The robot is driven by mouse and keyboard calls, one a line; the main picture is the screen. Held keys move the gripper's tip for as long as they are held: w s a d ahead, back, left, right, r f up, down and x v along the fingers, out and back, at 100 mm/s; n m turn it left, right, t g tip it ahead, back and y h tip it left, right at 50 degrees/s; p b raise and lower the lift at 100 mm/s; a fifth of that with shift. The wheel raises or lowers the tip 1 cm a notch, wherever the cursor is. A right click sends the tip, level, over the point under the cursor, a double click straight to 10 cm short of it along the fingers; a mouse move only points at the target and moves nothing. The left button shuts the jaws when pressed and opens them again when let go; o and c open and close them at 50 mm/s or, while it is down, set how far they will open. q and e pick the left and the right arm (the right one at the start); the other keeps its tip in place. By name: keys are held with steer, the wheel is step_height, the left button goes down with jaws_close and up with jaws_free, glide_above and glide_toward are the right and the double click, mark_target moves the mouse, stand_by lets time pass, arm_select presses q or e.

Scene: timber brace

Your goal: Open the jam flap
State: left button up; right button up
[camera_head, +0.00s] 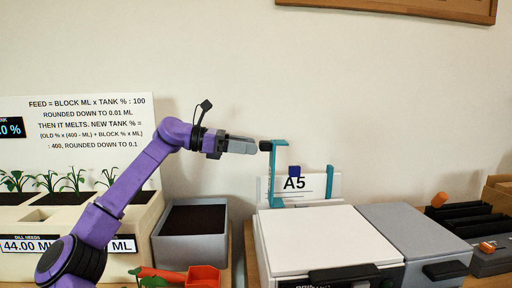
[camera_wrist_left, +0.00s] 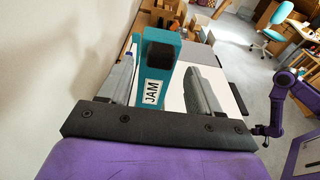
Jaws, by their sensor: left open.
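The jam flap is a teal upright plate (camera_wrist_left: 158,86) with a white JAM label and a dark knob (camera_wrist_left: 160,52), seen in the left wrist view. In the head view its teal upright (camera_head: 273,180) stands at the back left of the white-topped machine, with the dark knob (camera_head: 265,146) facing left. My left gripper (camera_head: 257,147) is level with the knob, its fingertips just left of it. In the left wrist view its fingers are apart, one on each side of the flap; contact cannot be told. My right arm (camera_wrist_left: 290,88) shows at the right; its gripper is unclear.
The white-topped machine (camera_head: 325,238) has a grey unit (camera_head: 410,232) beside it. An A5 sign (camera_head: 312,186) and a blue block (camera_head: 294,171) are behind. A grey soil bin (camera_head: 190,248) and an orange container (camera_head: 203,276) stand left. The wall is close behind.

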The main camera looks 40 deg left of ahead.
arm_select(q)
steer(key=v, duration=0.7)
steer(key=shift+s+a, duration=0.2)
steer(key=shift+a, duration=0.05)
